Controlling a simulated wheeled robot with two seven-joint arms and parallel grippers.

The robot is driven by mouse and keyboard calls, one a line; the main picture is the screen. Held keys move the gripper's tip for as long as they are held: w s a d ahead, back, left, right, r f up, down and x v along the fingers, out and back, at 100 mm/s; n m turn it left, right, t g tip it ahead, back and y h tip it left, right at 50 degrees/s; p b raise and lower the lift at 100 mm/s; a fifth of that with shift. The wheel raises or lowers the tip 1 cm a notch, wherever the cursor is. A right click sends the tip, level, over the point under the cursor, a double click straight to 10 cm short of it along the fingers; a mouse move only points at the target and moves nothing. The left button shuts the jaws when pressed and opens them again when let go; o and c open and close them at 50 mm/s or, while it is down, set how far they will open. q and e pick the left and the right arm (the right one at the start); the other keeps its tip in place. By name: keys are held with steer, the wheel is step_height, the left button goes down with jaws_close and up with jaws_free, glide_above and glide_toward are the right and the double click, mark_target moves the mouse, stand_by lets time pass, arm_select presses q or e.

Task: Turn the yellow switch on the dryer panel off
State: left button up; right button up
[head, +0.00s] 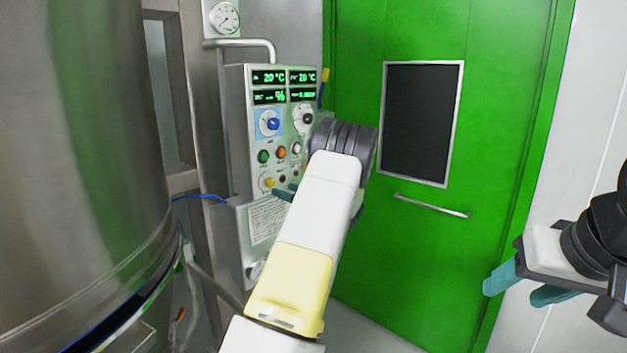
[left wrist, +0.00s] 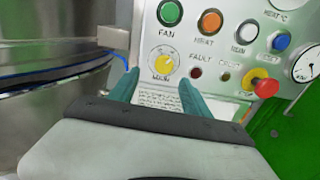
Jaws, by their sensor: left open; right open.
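The dryer panel (head: 240,150) is a grey box with green displays, knobs and round buttons. Its yellow switch (left wrist: 163,64) sits on a pale round plate at the panel's lower left, below the green FAN button (left wrist: 170,13). The switch shows small in the head view (head: 269,183). Which way its handle points is too blurred to tell. My left gripper (left wrist: 163,78) is open, with its teal fingers to either side of the switch in the picture; contact cannot be told. In the head view my left arm hides most of that gripper (head: 284,192). My right gripper (head: 512,293) is open and empty at the right.
A red mushroom button (left wrist: 265,86) sticks out at the panel's lower right, near the fingers. A large steel vessel (head: 80,150) stands close on the left. A green door (head: 350,250) with a dark window is behind. A blue cable (head: 200,197) runs to the panel.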

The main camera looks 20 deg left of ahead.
mark_target(272, 184)
arm_select(q)
steer(key=x, duration=0.7)
steer(key=shift+w+a, duration=0.2)
steer(key=shift+w, duration=0.35)
jaws_close()
